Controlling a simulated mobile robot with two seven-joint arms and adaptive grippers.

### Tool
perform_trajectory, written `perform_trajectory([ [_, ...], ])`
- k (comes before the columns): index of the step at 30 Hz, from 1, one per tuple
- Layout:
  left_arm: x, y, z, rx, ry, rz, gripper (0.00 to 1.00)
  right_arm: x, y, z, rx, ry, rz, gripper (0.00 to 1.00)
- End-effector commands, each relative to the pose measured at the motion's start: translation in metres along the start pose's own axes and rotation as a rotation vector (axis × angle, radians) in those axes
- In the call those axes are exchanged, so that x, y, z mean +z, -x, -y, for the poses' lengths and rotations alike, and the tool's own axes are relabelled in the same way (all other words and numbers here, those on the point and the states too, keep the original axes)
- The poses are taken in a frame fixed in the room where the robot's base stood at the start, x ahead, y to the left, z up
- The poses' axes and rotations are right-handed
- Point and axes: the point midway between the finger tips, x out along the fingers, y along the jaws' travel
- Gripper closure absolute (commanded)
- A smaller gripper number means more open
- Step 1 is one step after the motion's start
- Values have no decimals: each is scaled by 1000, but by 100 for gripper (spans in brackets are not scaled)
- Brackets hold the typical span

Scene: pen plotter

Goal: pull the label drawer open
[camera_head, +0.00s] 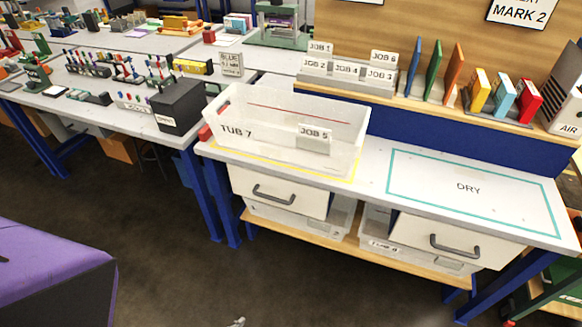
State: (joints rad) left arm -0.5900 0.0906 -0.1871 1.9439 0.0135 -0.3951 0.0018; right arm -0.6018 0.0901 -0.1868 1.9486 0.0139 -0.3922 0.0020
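Two white drawer fronts sit under the front bench, each with a dark grey bar handle. The left drawer (310,203) has its handle (273,194) below the tub, and the right drawer (412,229) has its handle (455,245) below the DRY area. Both look shut, and I can read no wording on either front, so I cannot tell which is the label drawer. Neither gripper is clearly in view. A small grey tip shows at the bottom edge, too cut off to identify.
The white tub marked TUB 7 (225,128) and the outlined DRY area (505,195) are on the benchtop (375,185). Clear bins stand on the wooden lower shelf (345,246) below the drawers. A purple block (50,265) fills the lower left. The dark floor before the bench looks free.

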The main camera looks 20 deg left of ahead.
Motion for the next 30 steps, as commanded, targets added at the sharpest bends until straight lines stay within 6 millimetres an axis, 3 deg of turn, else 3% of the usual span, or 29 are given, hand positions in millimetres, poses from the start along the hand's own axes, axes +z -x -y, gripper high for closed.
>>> perform_trajectory([
  [1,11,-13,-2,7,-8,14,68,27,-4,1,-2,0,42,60],
  [3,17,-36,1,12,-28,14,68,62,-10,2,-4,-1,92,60],
  [6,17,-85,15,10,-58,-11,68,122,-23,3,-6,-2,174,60],
  [9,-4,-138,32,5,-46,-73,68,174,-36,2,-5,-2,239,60],
  [12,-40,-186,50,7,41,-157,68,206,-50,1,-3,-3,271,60],
  [18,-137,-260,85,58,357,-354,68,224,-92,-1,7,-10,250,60],
  [21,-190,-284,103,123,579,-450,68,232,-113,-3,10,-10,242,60],
  [25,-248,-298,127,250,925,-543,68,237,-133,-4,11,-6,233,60],
  [27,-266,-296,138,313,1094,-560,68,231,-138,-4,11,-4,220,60],
  [30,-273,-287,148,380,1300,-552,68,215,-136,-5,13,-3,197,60],
])
